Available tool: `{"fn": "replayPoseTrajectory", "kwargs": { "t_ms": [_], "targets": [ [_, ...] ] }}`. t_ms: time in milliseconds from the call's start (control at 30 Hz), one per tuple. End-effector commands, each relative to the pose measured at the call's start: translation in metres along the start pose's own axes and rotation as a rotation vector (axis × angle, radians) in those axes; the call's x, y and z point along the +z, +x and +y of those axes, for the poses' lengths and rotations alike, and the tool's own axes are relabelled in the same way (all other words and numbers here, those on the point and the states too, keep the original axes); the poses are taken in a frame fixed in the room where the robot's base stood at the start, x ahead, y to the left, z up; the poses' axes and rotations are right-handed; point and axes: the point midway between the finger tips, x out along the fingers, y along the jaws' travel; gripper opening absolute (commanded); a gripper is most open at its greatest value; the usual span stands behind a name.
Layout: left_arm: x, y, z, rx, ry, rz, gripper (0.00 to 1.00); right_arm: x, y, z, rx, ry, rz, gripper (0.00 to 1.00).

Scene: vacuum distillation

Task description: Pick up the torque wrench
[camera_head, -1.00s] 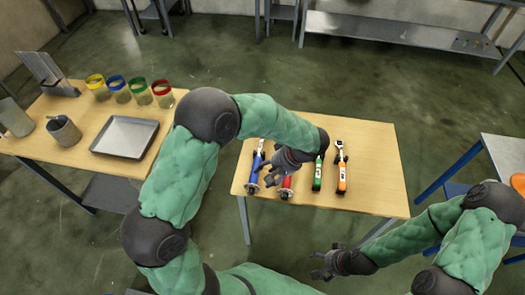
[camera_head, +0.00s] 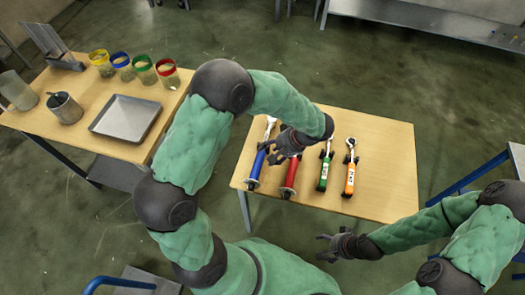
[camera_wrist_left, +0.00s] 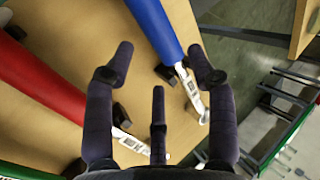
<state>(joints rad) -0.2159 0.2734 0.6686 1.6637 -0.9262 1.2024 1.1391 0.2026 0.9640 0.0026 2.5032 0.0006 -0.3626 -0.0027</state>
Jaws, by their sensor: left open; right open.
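Wrench-like tools lie side by side on the wooden table: one with a blue handle (camera_head: 256,166), one red (camera_head: 290,176), one green (camera_head: 323,172) and one orange (camera_head: 350,172). I cannot tell which is the torque wrench. My left gripper (camera_head: 273,156) is open and empty above the blue and red tools, hiding part of the red one. In the left wrist view, its spread fingers (camera_wrist_left: 160,68) sit over the metal end of the blue tool (camera_wrist_left: 155,27), with the red handle (camera_wrist_left: 38,75) to the left. My right gripper (camera_head: 320,247) is open and empty in front of the table.
The tool table (camera_head: 392,150) has bare wood right of the orange tool. A second table (camera_head: 85,120) at left holds a metal tray (camera_head: 126,118), several colour-rimmed jars (camera_head: 143,70) and a grey cup (camera_head: 65,108). A metal bench (camera_head: 430,22) stands at the back.

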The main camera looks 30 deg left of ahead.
Motion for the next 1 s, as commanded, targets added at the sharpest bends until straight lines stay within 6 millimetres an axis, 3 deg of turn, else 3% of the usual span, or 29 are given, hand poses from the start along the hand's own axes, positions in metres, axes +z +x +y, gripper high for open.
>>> {"fn": "replayPoseTrajectory", "kwargs": {
  "t_ms": [400, 633, 667, 800, 867, 1000],
  "targets": [
    [0.005, 0.049, 0.002, 0.000, 0.001, -0.002, 0.56, -0.001, 0.020, 0.007, 0.000, 0.000, 0.000, 0.75],
    [0.005, 0.050, 0.001, 0.001, 0.001, 0.000, 0.56, -0.001, 0.019, 0.007, 0.000, 0.000, 0.000, 0.75],
    [0.005, 0.050, 0.001, 0.001, 0.001, 0.000, 0.53, -0.001, 0.019, 0.007, 0.000, 0.000, 0.000, 0.75],
    [0.005, 0.050, 0.001, 0.001, 0.001, 0.000, 0.14, -0.001, 0.019, 0.007, 0.000, 0.000, 0.000, 0.75],
    [0.005, 0.050, 0.001, 0.001, 0.001, 0.000, 0.00, -0.001, 0.019, 0.007, 0.000, 0.000, 0.000, 0.75],
    [0.004, 0.049, 0.000, 0.001, -0.001, 0.003, 0.00, -0.001, 0.019, 0.007, 0.000, 0.000, 0.000, 0.75]
  ]
}}
